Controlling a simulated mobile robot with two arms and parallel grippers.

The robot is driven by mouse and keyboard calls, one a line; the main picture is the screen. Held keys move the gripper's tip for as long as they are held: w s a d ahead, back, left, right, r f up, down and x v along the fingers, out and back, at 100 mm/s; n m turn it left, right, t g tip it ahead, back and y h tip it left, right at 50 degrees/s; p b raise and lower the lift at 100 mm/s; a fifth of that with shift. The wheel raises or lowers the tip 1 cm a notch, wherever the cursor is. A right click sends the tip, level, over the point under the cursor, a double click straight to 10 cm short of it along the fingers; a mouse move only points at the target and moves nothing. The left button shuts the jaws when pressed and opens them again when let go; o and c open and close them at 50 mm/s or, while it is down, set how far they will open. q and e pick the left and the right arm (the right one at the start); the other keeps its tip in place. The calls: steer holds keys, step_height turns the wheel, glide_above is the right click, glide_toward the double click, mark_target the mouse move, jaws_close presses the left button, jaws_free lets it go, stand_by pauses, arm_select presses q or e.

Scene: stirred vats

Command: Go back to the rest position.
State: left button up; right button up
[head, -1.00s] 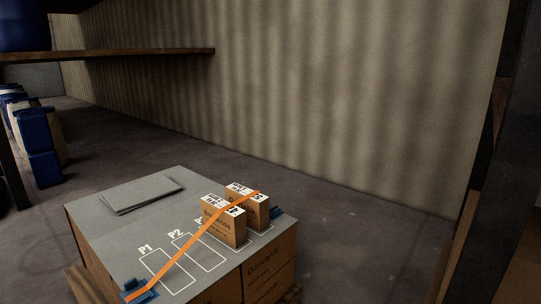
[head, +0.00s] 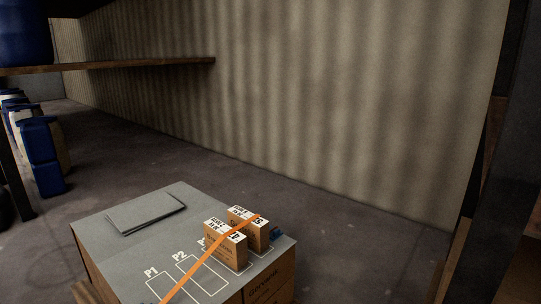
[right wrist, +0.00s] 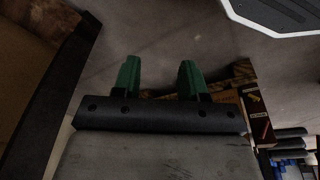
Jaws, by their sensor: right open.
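My right gripper (right wrist: 158,80) shows in the right wrist view with its two green fingers wide apart. It is open and holds nothing. Neither gripper is in the head view. In the head view a large carton stack with a grey top (head: 120,248) stands at the lower middle. Two small brown boxes, one marked 4 (head: 224,248) and one marked 5 (head: 255,236), stand upright on it. An orange strap (head: 195,270) runs diagonally across the top and over these boxes.
White outlines marked P1 and P2 lie on the grey top, beside a folded grey sheet (head: 146,214). Blue canisters (head: 42,155) stand on the floor at the left under a shelf (head: 130,64). A dark post (head: 490,170) rises at the right. The floor between is clear.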

arm_select(q)
steer(key=s+a+f+p, duration=0.1)
steer(key=s+f+p, duration=0.1)
steer(key=s+p, duration=0.3)
steer(key=s+a+f+g+p, duration=0.1)
steer(key=s+p, duration=0.4)
steer(key=s, duration=0.6)
steer(key=shift+s+a+f, duration=0.25)
steer(key=shift+a+f, duration=0.25)
steer(key=shift+f, duration=0.25)
arm_select(e)
steer(key=s+d+f, duration=0.1)
steer(key=s+f, duration=0.1)
steer(key=s, duration=0.6)
steer(key=s+d+f+g, duration=0.1)
steer(key=s+d+f, duration=0.1)
steer(key=s, duration=0.6)
steer(key=shift+s+f, duration=0.25)
